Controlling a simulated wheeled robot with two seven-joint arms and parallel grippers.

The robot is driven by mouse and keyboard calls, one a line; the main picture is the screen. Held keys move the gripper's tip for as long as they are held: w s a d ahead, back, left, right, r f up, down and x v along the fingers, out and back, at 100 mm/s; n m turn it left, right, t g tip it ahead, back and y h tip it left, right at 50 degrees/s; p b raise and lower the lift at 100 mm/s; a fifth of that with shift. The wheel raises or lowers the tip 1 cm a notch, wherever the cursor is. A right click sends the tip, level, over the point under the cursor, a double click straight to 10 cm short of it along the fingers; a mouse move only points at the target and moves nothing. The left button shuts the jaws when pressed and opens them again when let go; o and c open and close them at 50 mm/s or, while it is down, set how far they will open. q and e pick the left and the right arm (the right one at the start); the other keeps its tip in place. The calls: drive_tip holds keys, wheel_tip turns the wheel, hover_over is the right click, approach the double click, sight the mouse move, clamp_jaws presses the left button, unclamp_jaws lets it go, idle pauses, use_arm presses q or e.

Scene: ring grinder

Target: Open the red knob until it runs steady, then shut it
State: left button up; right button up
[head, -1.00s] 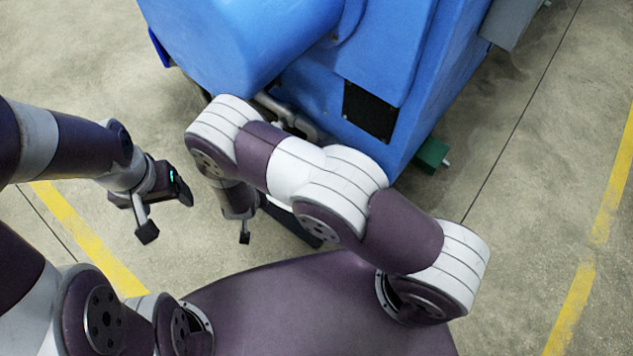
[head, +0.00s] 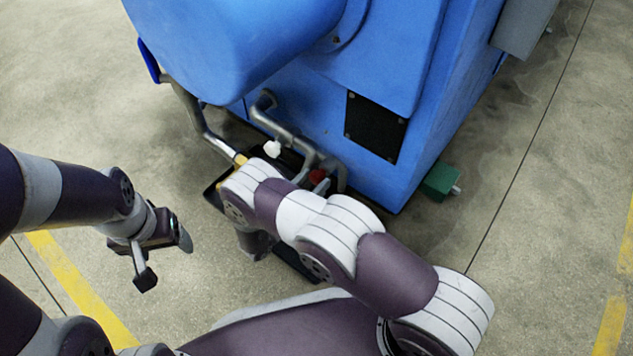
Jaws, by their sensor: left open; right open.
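A small red knob (head: 317,176) shows on the grey pipework low on the front of the blue machine (head: 240,50). It is partly hidden behind my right arm. A white knob (head: 272,148) sits on a pipe to its upper left. My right gripper (head: 257,244) hangs below the arm's bent wrist, left of and nearer than the red knob; its fingertips are mostly hidden, and I see nothing held. My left gripper (head: 166,258) is open and empty over bare floor, well left of the pipes.
A dark tray (head: 212,194) lies on the floor under the pipes, partly covered by my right arm. A metal pipe with a brass-coloured end (head: 239,159) slants down above it. A green block (head: 440,181) sits at the machine's lower right corner. The floor to the right is clear.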

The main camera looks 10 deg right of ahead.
drive_tip(key=shift+x, duration=0.9)
drive_tip(key=c, duration=0.8)
